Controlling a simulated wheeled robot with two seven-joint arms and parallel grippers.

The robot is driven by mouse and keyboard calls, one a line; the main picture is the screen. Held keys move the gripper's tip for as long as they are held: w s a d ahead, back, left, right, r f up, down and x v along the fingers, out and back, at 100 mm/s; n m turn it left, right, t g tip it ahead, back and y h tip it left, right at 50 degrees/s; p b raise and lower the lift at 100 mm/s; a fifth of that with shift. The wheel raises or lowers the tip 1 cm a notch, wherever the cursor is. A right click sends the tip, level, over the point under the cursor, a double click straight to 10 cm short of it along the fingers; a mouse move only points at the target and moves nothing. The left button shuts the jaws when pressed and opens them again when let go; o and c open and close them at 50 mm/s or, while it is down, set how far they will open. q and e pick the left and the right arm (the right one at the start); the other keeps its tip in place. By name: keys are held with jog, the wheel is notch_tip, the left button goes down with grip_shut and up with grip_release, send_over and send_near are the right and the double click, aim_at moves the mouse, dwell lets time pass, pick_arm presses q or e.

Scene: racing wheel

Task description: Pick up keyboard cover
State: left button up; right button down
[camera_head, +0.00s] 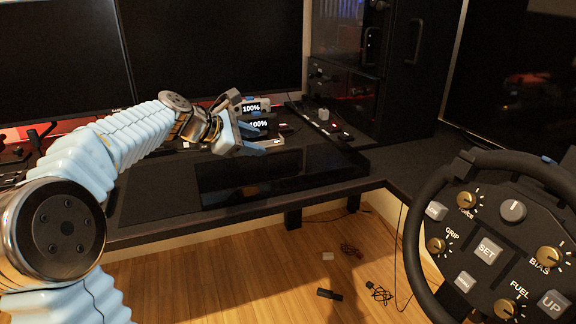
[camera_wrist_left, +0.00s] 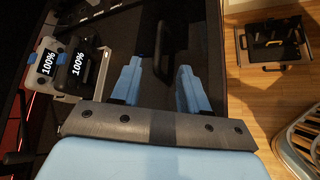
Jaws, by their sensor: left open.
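A dark, glossy panel that looks like the keyboard cover (camera_head: 300,168) lies on the black desk, near its front edge. My left gripper (camera_head: 262,140) is above the desk by the panel's back left part, with its light blue fingers apart and empty. In the left wrist view my left gripper (camera_wrist_left: 160,88) is open over a dark surface. A black loop handle (camera_wrist_left: 164,48) shows ahead, between the lines of the fingers; I cannot tell its exact distance from them. What lies under the panel is too dark to tell. My right gripper is not in view.
Two devices reading 100% (camera_head: 258,124) stand just behind my left gripper. Monitors (camera_head: 215,45) line the back, and a dark case (camera_head: 350,80) stands behind right. A racing wheel (camera_head: 490,245) fills the right foreground. The desk's front left (camera_head: 150,190) is clear.

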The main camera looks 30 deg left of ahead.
aim_at(282, 150)
pick_arm(q)
jog(key=x, duration=0.9)
jog(key=shift+w+a+f, duration=0.1)
jog(key=shift+a+f, duration=0.05)
grip_shut()
dwell(1.1)
